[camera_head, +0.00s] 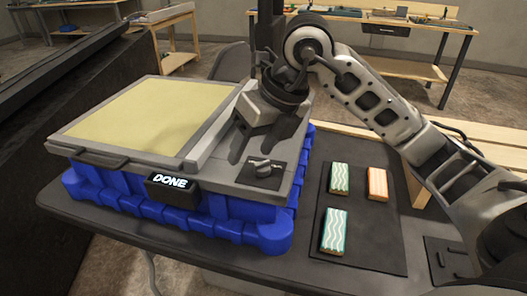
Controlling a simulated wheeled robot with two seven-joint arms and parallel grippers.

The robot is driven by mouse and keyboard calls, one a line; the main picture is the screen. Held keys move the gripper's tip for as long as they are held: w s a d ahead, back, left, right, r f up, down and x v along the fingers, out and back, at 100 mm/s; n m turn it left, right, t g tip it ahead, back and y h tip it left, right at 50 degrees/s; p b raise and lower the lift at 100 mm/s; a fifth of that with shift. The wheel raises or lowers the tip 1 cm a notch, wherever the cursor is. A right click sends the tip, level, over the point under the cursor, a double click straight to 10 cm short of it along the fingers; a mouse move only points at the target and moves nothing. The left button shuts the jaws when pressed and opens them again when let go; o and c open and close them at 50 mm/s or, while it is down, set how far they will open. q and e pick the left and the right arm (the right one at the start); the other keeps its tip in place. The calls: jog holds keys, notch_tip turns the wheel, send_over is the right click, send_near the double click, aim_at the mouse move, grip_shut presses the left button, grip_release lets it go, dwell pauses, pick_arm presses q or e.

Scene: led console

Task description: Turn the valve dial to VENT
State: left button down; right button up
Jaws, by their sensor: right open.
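The valve dial (263,168) is a small metallic knob on a dark square plate at the front right of the grey console (220,166). The labels around the dial are too small to read, so its setting cannot be told. My right gripper (240,148) is just behind and a little left of the dial, above the console top, pointing down. It is open and appears empty, apart from the dial. Its dark fingers partly blend with the console's shadow. My left gripper is not in view.
The console has a yellowish panel (140,115), a front display reading DONE (172,184) and a blue base (255,233). Right of it, a dark mat (370,245) holds two green wavy blocks (335,230) and an orange one (377,184). A wooden bench (480,155) lies behind.

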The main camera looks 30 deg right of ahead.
jog(key=d+r+m+h, duration=0.2)
jog(key=d+r+h, duration=0.1)
jog(key=d, duration=0.2)
jog(key=t, duration=0.1)
send_near(263, 163)
jog(key=p+x, duration=0.1)
jog(key=x, duration=0.8)
jog(key=shift+f, duration=0.1)
jog(key=c, duration=1)
